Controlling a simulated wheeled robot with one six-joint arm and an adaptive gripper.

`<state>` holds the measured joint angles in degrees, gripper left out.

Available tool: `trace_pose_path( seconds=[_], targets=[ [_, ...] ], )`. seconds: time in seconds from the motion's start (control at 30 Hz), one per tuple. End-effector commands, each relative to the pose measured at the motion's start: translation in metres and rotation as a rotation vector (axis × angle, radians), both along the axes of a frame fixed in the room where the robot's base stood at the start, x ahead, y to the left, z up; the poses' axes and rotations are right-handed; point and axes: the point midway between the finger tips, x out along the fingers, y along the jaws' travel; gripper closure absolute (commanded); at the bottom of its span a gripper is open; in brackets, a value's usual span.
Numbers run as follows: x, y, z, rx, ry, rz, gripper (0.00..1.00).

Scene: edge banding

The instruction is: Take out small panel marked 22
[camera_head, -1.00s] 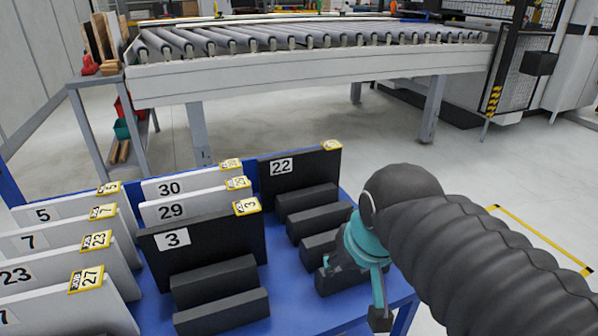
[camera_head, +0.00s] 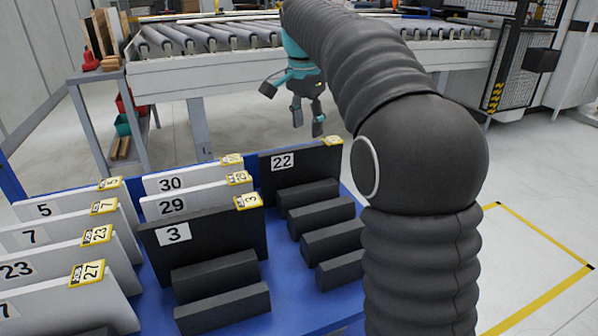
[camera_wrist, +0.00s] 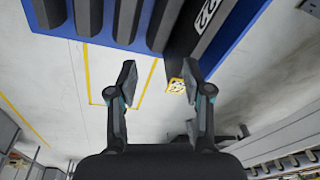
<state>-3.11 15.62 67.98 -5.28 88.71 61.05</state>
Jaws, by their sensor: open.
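The small panel marked 22 (camera_head: 300,172) is a dark panel standing upright at the back right of the blue rack, with a white number label and a yellow tag on its top right corner. My gripper (camera_head: 308,124) is above and a little behind this panel in the head view, fingers pointing down, open and empty. The fingers look apart from the panel.
The blue rack (camera_head: 150,290) also holds dark panel 3 (camera_head: 205,240), white panels 29 (camera_head: 195,205) and 30 (camera_head: 190,183), and several white panels at left. Dark slot blocks (camera_head: 325,218) stand in front of panel 22. A roller conveyor (camera_head: 220,75) is behind, with open floor between.

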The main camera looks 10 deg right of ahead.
Motion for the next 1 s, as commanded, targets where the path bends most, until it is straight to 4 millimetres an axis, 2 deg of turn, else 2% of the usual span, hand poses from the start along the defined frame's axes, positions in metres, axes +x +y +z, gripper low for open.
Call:
trace_pose_path(
  seconds=[0.03, 0.2, 0.4, 0.63, 1.0],
  targets=[
    [0.016, 0.002, -0.006, 0.001, 0.014, -0.043, 0.50],
    [0.054, 0.006, -0.020, 0.003, 0.047, -0.197, 0.50],
    [0.079, 0.009, -0.034, -0.002, 0.072, -0.321, 0.50],
    [0.086, 0.009, -0.049, -0.005, 0.078, -0.365, 0.50],
    [0.087, 0.001, -0.111, -0.004, 0.079, -0.365, 0.50]
  ],
)
